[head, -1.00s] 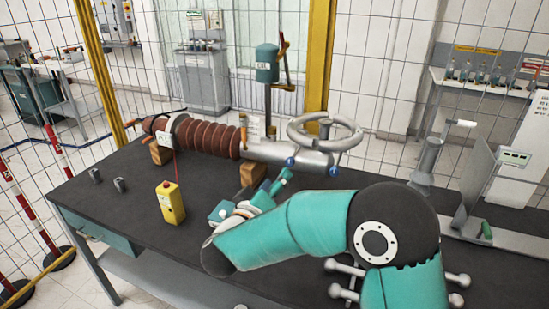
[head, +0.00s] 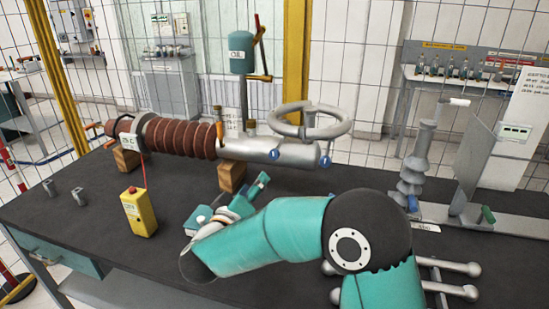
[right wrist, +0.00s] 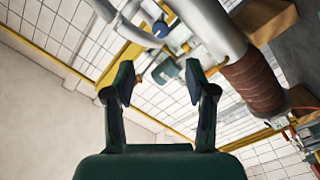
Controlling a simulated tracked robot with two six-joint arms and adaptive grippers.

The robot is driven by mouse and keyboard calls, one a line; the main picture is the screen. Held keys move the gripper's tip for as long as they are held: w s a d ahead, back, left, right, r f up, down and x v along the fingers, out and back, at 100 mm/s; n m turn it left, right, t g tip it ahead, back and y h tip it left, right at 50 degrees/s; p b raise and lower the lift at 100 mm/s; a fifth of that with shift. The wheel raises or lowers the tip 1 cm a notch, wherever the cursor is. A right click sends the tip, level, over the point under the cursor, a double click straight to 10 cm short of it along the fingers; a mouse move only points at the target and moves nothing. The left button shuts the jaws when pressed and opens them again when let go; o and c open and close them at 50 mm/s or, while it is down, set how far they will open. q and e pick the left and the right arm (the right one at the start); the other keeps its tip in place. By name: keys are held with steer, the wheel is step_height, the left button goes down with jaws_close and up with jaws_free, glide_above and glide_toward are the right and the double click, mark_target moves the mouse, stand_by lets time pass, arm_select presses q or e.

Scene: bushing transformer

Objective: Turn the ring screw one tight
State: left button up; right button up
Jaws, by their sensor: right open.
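A transformer bushing with brown ribs (head: 180,136) and a grey metal cylinder (head: 268,151) lies across the table on wooden blocks. Two small blue ring-like parts, one nearer the middle (head: 274,155) and one at the right end (head: 325,161), sit on the cylinder's front side; I cannot tell which is ring screw one. One blue part also shows in the right wrist view (right wrist: 160,29), beyond the fingertips. My right gripper (head: 246,196) is in front of and below the cylinder, apart from it. In the right wrist view its fingers (right wrist: 160,82) are open and empty. My left gripper is not seen.
A large grey ring (head: 310,121) stands above the cylinder's right end. A yellow box with a red button (head: 140,212) stands left of my gripper. A grey ribbed insulator (head: 414,175) and metal plate (head: 468,180) stand at right. The front-left table top is mostly clear.

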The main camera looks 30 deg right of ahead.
mark_target(273, 157)
steer(key=p+x, duration=0.3)
steer(key=x, duration=1.2)
steer(key=shift+w+d, duration=0.1)
steer(key=shift+w, duration=0.2)
